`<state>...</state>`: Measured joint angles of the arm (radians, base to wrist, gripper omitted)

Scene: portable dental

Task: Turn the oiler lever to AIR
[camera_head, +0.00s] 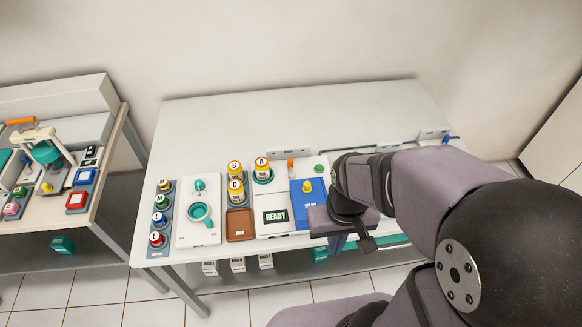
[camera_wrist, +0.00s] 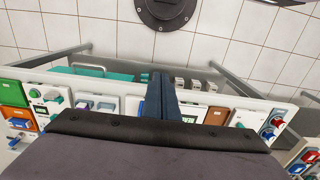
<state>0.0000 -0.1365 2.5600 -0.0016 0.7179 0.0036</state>
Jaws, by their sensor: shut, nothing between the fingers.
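I cannot read an AIR mark in either view, so I cannot tell for sure which part is the oiler lever. A white unit with a teal knob or lever (camera_wrist: 55,97) shows at the left of the wrist view; its lettering is too small to read. My arm hides the right part of the bench in the head view. My gripper (camera_head: 368,244) is shut and empty, over the front edge of the bench, right of the blue panel (camera_head: 306,212). In the wrist view its shut fingers (camera_wrist: 161,80) reach past the bench edge.
The white bench (camera_head: 230,120) is clear along its back. Another bench (camera_head: 100,190) stands at left.

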